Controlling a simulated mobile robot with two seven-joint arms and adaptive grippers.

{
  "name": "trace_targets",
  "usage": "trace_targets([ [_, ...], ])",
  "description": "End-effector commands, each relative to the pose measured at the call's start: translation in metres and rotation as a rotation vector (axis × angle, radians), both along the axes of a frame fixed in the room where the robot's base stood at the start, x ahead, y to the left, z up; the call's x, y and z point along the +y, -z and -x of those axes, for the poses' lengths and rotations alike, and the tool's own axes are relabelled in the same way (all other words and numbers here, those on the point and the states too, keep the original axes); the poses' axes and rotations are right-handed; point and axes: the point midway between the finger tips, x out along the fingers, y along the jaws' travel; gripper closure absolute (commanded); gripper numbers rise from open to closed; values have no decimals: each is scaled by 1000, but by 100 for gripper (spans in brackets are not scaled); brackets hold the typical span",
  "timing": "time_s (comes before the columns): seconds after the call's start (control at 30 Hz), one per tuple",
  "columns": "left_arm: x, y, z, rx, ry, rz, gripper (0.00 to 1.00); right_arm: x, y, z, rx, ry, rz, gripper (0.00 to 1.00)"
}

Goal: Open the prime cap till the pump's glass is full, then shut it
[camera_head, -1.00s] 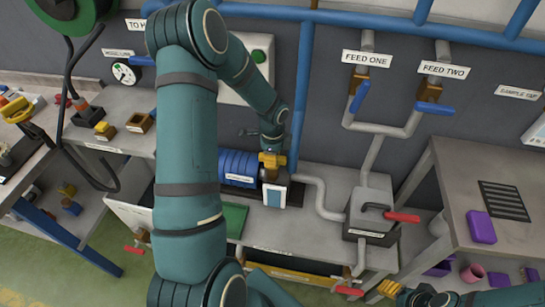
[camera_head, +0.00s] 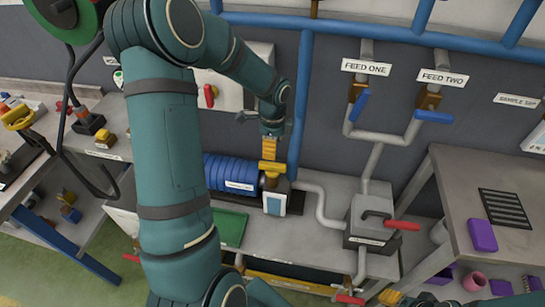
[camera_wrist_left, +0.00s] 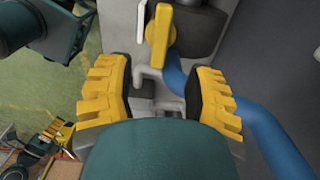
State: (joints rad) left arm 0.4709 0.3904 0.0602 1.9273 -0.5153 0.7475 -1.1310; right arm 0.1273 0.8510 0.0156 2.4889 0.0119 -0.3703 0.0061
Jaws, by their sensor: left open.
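The pump has a blue ribbed body (camera_head: 228,171) and a pale end block with a small blue-tinted glass (camera_head: 274,203); the level in the glass is too small to read. The yellow prime cap (camera_head: 272,167) sits on top of that block. It also shows as a yellow bar in the left wrist view (camera_wrist_left: 158,38). My left gripper (camera_head: 270,148) is just above the cap, pointing down. Its yellow fingers are spread with nothing between them in the left wrist view (camera_wrist_left: 165,95); the cap lies beyond them. My right gripper (camera_head: 389,297) shows only partly at the bottom edge.
A blue vertical pipe (camera_head: 301,110) stands close behind the left gripper. A grey valve box with a red handle (camera_head: 402,225) is right of the pump. Two blue feed levers (camera_head: 433,116) hang on the wall. A green tray (camera_head: 229,227) lies in front of the pump.

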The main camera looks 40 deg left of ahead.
Motion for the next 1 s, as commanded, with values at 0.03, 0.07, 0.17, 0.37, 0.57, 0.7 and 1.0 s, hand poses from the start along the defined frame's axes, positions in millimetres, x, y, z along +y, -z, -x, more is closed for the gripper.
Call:
trace_targets([
  [0.03, 0, -9, -1, -3, 0, -1, 47, 0, 0, 0, 0, 0, 0, 53],
  [0.07, 0, -13, -1, -3, 1, -1, 47, 0, 0, 0, 0, 0, 0, 53],
  [0.17, 0, -22, 0, 0, 0, -1, 47, 0, 0, 0, 0, 0, 0, 53],
  [0.37, 0, -29, 0, 1, 0, 0, 47, 0, 0, 0, 0, 0, 0, 53],
  [0.57, 0, -29, 0, 1, 0, 0, 47, 0, 0, 0, 0, 0, 0, 53],
  [0.7, 0, -29, 0, 1, 0, 0, 47, 0, 0, 0, 0, 0, 0, 53],
  [1.0, -23, -10, -3, -11, -41, 40, 47, 0, 0, 0, 0, 0, 0, 53],
])
